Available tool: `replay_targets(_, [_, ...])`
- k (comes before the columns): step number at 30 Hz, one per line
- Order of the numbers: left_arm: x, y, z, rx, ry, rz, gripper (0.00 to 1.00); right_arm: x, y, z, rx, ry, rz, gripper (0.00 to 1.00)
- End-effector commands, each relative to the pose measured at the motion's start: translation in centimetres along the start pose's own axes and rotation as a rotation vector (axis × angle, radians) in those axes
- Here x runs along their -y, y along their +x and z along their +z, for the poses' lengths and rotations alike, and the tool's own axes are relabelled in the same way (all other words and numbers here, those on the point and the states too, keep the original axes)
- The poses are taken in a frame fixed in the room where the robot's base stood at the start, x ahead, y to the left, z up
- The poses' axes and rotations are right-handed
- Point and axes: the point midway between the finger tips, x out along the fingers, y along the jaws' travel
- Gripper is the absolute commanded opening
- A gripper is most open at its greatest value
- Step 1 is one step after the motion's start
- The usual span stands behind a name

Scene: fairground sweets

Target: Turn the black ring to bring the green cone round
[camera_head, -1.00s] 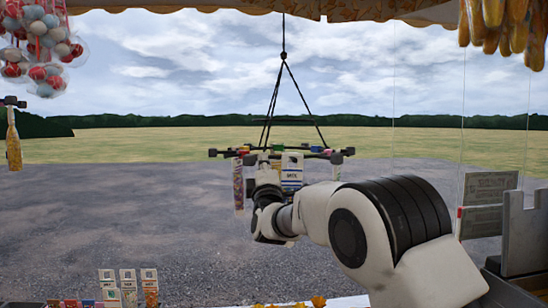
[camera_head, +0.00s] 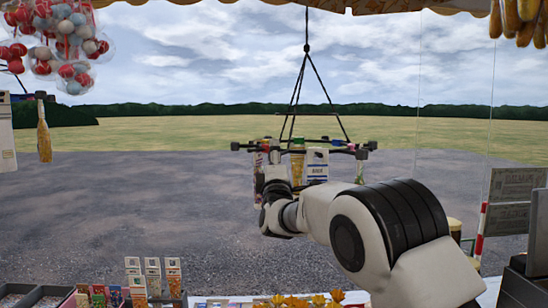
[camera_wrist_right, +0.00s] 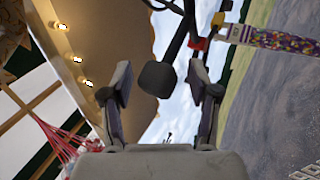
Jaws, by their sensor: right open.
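The black ring (camera_head: 345,150) hangs on black cords in front of the counter. Packets hang from it: a white label card (camera_head: 317,163), a yellow-orange cone (camera_head: 297,172) and a slim green-and-white cone (camera_head: 359,171) at its right side. My right gripper (camera_head: 265,172) is at the ring's near left side, its fingers partly hidden by my wrist in the head view. In the right wrist view my right gripper (camera_wrist_right: 162,88) is open, with a black knob (camera_wrist_right: 157,78) of the ring in front of and between its fingers; contact cannot be told. A purple speckled cone (camera_wrist_right: 282,42) hangs beyond. My left gripper is out of view.
Bags of red and blue balls (camera_head: 68,38) hang at the upper left, above an orange cone (camera_head: 44,138). A tray of upright packets (camera_head: 152,275) stands at the front. Grey signs (camera_head: 512,200) stand at the right. Open air surrounds the ring.

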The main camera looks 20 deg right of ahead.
Motion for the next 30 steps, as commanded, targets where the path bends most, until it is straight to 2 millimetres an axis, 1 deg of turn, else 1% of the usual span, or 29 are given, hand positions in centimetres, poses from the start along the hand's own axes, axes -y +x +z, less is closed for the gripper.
replay_targets(2, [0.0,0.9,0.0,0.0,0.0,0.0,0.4,0.4,-0.7,0.0,0.0,0.0,0.0,0.6])
replay_targets(5, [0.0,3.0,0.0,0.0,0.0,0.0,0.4,0.8,-2.4,0.0,0.0,-0.001,0.0,0.6])
replay_targets(9, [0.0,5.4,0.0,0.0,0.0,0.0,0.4,0.7,-4.7,-0.1,-0.001,0.0,0.002,0.6])
replay_targets(15, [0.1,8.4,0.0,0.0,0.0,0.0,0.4,0.7,-8.1,0.0,-0.001,-0.002,0.001,0.6])
replay_targets(18, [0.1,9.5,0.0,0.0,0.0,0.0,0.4,0.5,-9.5,0.0,0.0,0.0,0.001,0.6])
replay_targets(21, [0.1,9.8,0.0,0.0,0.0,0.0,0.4,0.2,-10.1,0.0,0.0,0.001,0.001,0.6])
replay_targets(30, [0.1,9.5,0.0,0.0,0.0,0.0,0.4,0.0,-10.0,0.0,0.0,0.0,0.0,0.6])
